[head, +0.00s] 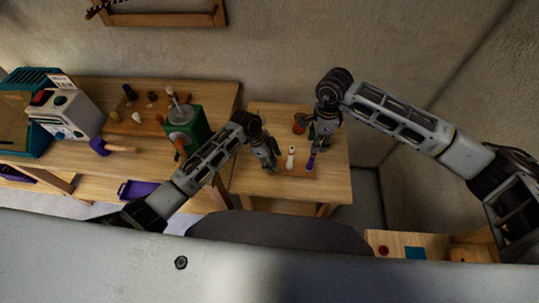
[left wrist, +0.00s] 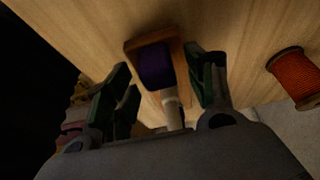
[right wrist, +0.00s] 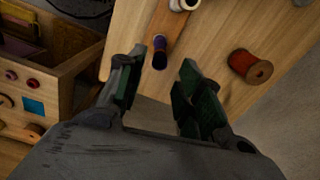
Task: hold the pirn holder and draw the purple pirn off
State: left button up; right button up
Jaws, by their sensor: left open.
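The pirn holder (head: 302,174) is a small wooden board on the right-hand table. The purple pirn (head: 311,160) stands at its right end, beside a white pirn (head: 291,155). My left gripper (head: 274,164) is open at the left of the holder. In the left wrist view, the holder (left wrist: 131,45) and purple winding (left wrist: 155,66) show beyond and between its fingers, with a pale shaft (left wrist: 172,106) nearer. My right gripper (head: 318,145) is open above the purple pirn. In the right wrist view, the purple pirn (right wrist: 160,52) lies ahead, near the left fingertip, apparently ungripped.
An orange-red spool (head: 299,123) stands behind the holder and shows in the right wrist view (right wrist: 250,67). A larger bench (head: 220,100) at the left carries a green winder (head: 188,126) and a white machine (head: 70,115). The small table's front left is clear.

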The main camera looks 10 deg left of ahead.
pick_arm(q)
jog(key=shift+d+f, duration=0.2)
jog(key=shift+f, duration=0.35)
grip_shut()
dwell(0.4)
dwell(0.7)
dwell(0.4)
